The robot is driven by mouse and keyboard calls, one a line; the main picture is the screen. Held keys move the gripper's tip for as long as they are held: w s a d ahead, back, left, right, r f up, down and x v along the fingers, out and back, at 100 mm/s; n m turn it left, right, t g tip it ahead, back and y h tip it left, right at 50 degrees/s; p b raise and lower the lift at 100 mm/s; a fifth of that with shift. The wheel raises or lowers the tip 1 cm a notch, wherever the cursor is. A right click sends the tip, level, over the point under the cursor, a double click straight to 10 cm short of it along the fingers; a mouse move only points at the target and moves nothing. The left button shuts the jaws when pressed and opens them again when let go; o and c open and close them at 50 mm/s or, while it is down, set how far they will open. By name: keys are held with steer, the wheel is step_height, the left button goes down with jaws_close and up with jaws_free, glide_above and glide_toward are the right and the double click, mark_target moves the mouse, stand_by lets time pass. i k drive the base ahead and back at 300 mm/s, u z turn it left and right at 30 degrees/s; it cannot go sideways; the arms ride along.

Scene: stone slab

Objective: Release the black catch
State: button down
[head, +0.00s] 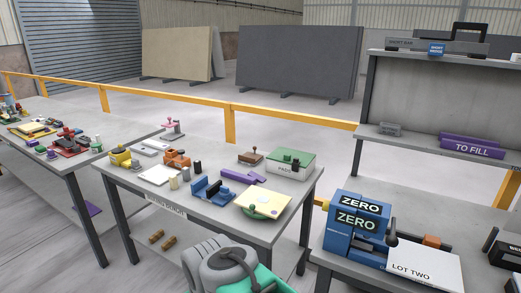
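No part is clearly readable as a black catch at this size. A blue machine (345,225) with two black "ZERO" labels stands on the right bench. A smaller blue fixture (212,190) with a dark part sits on the middle table. My gripper's fingers are not in view.
The middle table (140,183) holds a yellow board (271,201), a purple piece (243,177) and a green-topped box (290,163). A white "LOT TWO" card (425,270) lies before the blue machine. A purple "TO FILL" bin (472,147) sits on the shelf. Aisles separate the tables.

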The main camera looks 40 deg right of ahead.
mark_target(295, 162)
steer(key=z, duration=0.1)
steer(key=i, duration=0.8)
steer(key=z, duration=1.05)
steer(key=i, duration=0.55)
steer(key=z, duration=0.65)
